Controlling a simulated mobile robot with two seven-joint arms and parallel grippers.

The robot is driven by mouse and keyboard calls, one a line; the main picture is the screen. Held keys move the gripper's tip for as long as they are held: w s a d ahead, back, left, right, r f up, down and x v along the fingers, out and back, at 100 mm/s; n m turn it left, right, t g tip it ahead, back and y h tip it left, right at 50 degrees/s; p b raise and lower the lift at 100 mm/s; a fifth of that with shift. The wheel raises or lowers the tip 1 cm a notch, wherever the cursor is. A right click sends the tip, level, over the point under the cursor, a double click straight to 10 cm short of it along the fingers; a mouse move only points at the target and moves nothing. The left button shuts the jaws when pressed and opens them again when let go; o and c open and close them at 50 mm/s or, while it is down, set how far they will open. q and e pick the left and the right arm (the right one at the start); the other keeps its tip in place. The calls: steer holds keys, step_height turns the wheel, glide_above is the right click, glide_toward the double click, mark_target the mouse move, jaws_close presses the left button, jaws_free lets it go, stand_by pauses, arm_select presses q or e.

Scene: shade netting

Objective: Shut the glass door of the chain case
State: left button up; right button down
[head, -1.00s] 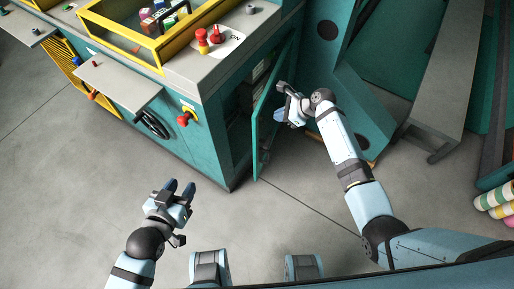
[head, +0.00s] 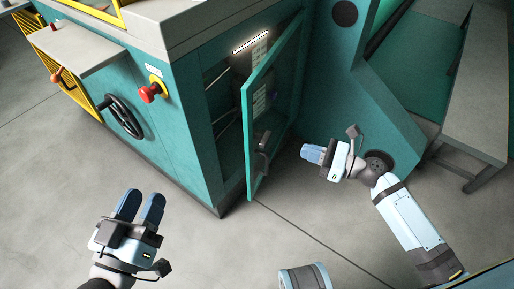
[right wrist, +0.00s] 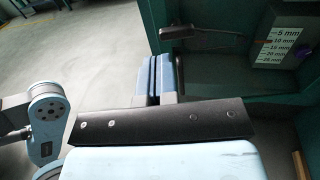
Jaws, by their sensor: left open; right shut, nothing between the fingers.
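The glass door (head: 249,150) has a teal frame and stands ajar, swung out from the chain case (head: 224,105) in the teal machine. A dark handle (head: 263,158) sits low on it. A lit strip and pale sheets show inside or through the pane. My right gripper (head: 307,152) is shut and empty, to the right of the door, on its outer side, with a gap visible between them. Its shut fingers show in the right wrist view (right wrist: 164,74). My left gripper (head: 140,194) is open and empty above the floor, left of the door.
A red button (head: 150,92) and a black handwheel (head: 124,117) stick out of the machine front. A teal structure (head: 350,100) stands right of the door, with a grey bench (head: 480,90) beyond it. A millimetre-marked label (right wrist: 285,42) shows at the wrist view's right. The floor in front is clear.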

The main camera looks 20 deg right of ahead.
mark_target(251, 133)
steer(key=b+x, duration=0.3)
steer(key=x, duration=1.1)
steer(key=shift+s, duration=0.1)
arm_select(q)
steer(key=f+g, duration=0.1)
steer(key=f, duration=0.1)
steer(key=f+g, duration=0.1)
steer(key=f, duration=0.2)
steer(key=shift+d+f+m, duration=0.1)
steer(key=shift+d+m, duration=0.1)
steer(key=shift+m, duration=0.1)
